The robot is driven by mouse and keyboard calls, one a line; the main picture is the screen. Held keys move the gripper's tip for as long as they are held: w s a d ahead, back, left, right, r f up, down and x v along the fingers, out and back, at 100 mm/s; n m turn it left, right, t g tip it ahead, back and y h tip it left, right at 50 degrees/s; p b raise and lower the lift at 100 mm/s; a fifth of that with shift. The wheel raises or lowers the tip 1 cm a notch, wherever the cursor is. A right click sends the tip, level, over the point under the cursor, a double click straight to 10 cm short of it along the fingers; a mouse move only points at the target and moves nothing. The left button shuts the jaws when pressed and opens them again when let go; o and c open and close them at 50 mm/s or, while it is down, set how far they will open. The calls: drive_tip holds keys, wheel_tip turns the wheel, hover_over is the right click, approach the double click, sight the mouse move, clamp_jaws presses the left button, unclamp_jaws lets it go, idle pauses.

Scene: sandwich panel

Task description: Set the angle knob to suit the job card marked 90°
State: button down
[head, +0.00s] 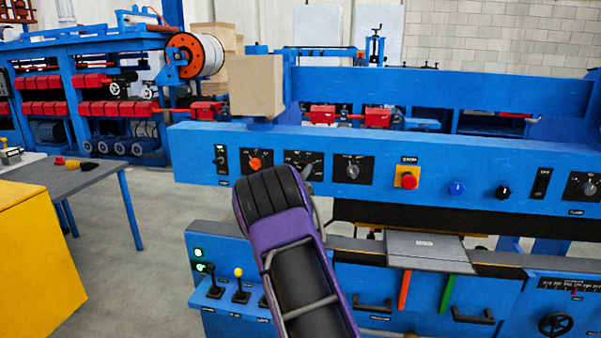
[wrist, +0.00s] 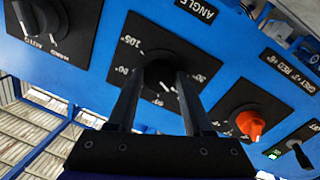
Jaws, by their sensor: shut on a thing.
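The angle knob (wrist: 163,72) is black on a black dial plate under the "ANGLE" label (wrist: 197,9). The plate carries white degree marks, among them 105° and 30°. In the head view its dial plate (head: 300,157) is on the blue panel, with the knob largely behind my gripper. My gripper (wrist: 160,80) is shut on the angle knob, one finger on each side. In the head view my gripper (head: 309,173) reaches up to the dial. The knob's exact pointer setting is hard to read between the fingers. I cannot make out a job card marked 90°.
An orange knob (wrist: 250,124) is beside the angle dial, and another black knob (wrist: 36,18) is on its other side. A red button (head: 408,181) on a yellow plate is farther right. Small levers (head: 240,287) stand below. A cardboard box (head: 256,87) is above the panel.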

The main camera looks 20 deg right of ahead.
drive_tip(key=m+y+b, duration=0.1)
drive_tip(key=m+b, duration=0.3)
drive_tip(key=m, duration=0.4)
drive_tip(key=m+b, duration=0.5)
drive_tip(key=m, duration=0.3)
drive_tip(key=shift+y+b, duration=0.3)
drive_tip(key=shift+y, duration=0.1)
drive_tip(key=m, duration=0.2)
drive_tip(key=shift+r+m, duration=0.15)
drive_tip(key=shift+m, duration=0.25)
drive_tip(key=m, duration=0.3)
drive_tip(key=shift+d+m+t+y, duration=0.1)
drive_tip(key=shift+m+t+y, duration=0.3)
drive_tip(key=shift+m, duration=1)
